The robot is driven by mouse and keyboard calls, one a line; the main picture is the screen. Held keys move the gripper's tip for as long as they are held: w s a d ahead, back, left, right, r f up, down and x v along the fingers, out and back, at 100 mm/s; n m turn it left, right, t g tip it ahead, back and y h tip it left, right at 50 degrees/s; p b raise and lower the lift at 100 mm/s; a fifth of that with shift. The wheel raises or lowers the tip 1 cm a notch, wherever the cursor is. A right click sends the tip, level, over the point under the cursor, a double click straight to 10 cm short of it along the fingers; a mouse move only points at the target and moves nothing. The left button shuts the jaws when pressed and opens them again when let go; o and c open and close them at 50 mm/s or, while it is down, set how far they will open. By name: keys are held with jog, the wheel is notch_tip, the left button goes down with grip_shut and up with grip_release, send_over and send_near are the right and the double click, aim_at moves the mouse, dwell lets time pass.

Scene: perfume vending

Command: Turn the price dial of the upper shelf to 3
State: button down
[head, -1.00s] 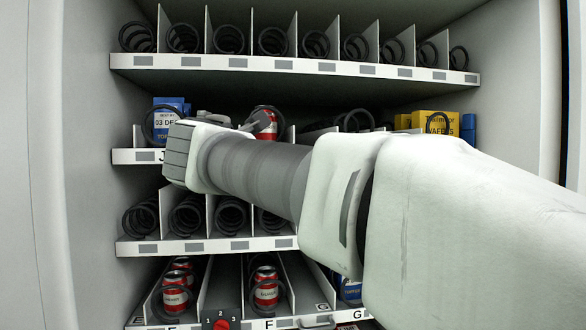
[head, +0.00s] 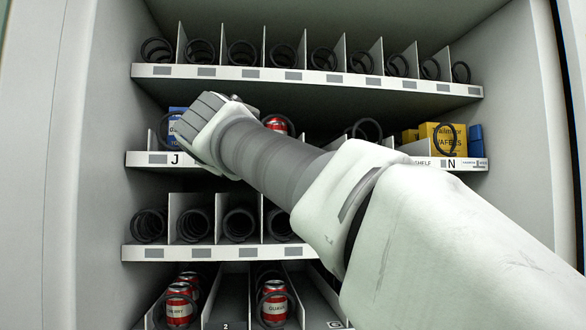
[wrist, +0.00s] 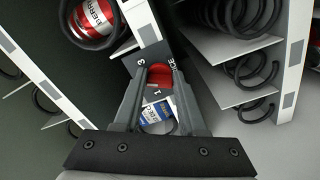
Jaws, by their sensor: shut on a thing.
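The red price dial (wrist: 160,75) shows in the wrist view between the two fingers of my gripper (wrist: 159,70), which are shut on it. Its dark plate (wrist: 148,56) carries a 3 on the left, a 1 below the dial and part of the word PRICE on the right. My fingers hide the dial's sides, and I cannot tell which number it points to. In the head view my arm covers the dial and most of the middle of the upper labelled shelf (head: 143,160), marked J to N.
A red can (wrist: 92,22) in a black coil stands close to my gripper. Yellow wafer boxes (head: 441,136) and blue boxes stand on the same shelf. Empty coil rows lie above and below. Red cans (head: 275,302) stand on the bottom shelf.

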jog(key=m+b, duration=0.2)
jog(key=m, duration=0.4)
jog(key=shift+a+f+b, duration=0.1)
jog(key=shift+f+b, duration=0.05)
jog(key=shift+b, duration=0.2)
dwell(0.4)
jog(key=shift+c, duration=2.4)
grip_release()
jog(key=shift+s, duration=0.15)
